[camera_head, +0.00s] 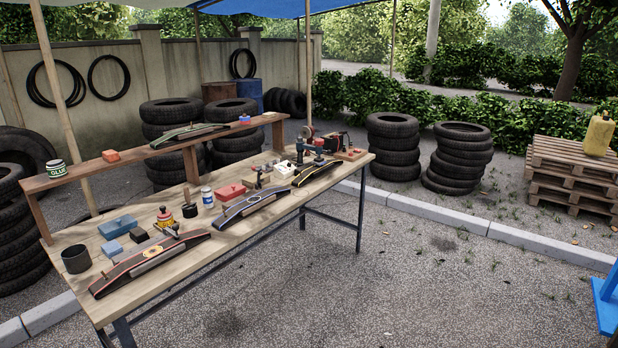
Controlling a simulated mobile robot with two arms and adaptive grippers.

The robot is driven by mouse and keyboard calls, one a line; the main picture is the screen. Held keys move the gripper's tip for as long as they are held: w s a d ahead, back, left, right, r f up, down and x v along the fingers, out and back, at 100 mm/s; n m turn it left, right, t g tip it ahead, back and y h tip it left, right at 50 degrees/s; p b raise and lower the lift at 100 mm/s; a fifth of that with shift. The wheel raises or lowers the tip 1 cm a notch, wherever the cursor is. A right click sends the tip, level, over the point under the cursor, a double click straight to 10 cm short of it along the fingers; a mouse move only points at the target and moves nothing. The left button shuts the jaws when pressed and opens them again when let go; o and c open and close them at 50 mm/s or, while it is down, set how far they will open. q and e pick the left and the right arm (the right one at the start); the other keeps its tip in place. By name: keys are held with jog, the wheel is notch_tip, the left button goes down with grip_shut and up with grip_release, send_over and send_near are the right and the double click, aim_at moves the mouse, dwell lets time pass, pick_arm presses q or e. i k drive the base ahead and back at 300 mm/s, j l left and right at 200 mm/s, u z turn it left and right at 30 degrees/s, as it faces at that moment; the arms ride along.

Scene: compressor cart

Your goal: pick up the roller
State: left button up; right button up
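A wooden workbench (292,208) with a dark metal frame stands at the left and middle, covered with small tyre-repair items. I cannot pick out the roller with certainty at this size. A small handled tool (177,230) lies by the nearest curved tyre piece (150,262). Another small upright tool (259,180) stands near the middle of the bench. Either could be the roller, but their shapes are too small to tell. Neither of my grippers is in view.
A raised wooden shelf (90,172) runs along the bench's back. A dark cup (76,259) and a red box (230,192) stand on the bench. Tyre stacks (460,158), pallets (574,175) and a blue object (608,300) stand around. The gravel in front is open.

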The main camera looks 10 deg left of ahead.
aim_at(187, 191)
jog(key=i+u, duration=0.2)
jog(key=i, duration=0.25)
jog(key=i+l+u, duration=0.2)
jog(key=i, duration=0.2)
jog(key=i+l+u, duration=0.2)
jog(key=i, duration=0.25)
jog(key=i+l+u, duration=0.2)
jog(key=i, duration=0.2)
